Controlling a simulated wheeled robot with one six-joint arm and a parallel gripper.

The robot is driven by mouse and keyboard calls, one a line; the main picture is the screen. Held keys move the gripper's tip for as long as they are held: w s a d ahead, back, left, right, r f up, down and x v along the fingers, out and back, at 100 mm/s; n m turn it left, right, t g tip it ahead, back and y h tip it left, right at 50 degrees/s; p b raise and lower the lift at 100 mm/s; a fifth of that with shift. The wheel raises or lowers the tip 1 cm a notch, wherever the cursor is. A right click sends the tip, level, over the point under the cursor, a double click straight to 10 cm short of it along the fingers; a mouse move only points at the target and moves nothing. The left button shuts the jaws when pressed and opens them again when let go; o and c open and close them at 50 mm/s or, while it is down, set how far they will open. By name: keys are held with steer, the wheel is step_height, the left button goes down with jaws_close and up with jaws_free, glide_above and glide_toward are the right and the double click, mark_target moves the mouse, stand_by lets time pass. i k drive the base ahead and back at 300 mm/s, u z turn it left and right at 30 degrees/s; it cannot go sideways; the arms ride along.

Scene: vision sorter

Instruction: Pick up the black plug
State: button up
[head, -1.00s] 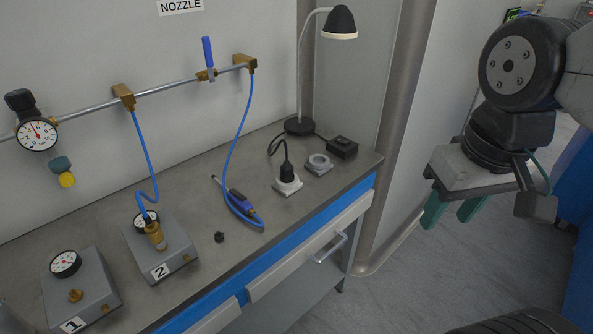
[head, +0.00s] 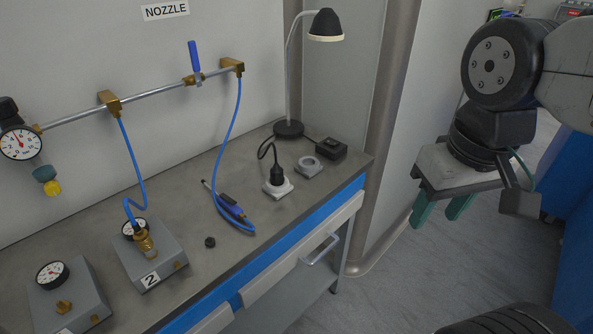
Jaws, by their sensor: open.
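A small black cap-like piece (head: 210,242) lies alone on the grey bench top, to the right of the box labelled 2. A black plug with a cord (head: 277,174) stands upright in a pale square socket (head: 278,189) farther back on the bench. I cannot tell from the picture which of the two is the black plug meant. My gripper (head: 438,212) hangs at the right of the view, over the floor, clear of the bench. Its two green fingers are apart, with nothing between them.
A grey ring (head: 309,166), a black box (head: 332,149) and a lamp (head: 288,128) stand at the far end. Gauge boxes (head: 158,259) fill the near left. A wall pillar (head: 380,140) rises between bench and gripper.

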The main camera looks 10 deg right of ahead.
mark_target(277, 178)
steer(key=u, duration=0.5)
steer(key=k, duration=0.65)
steer(key=u, duration=0.7)
steer(key=i, duration=1.2)
steer(key=z, duration=0.35)
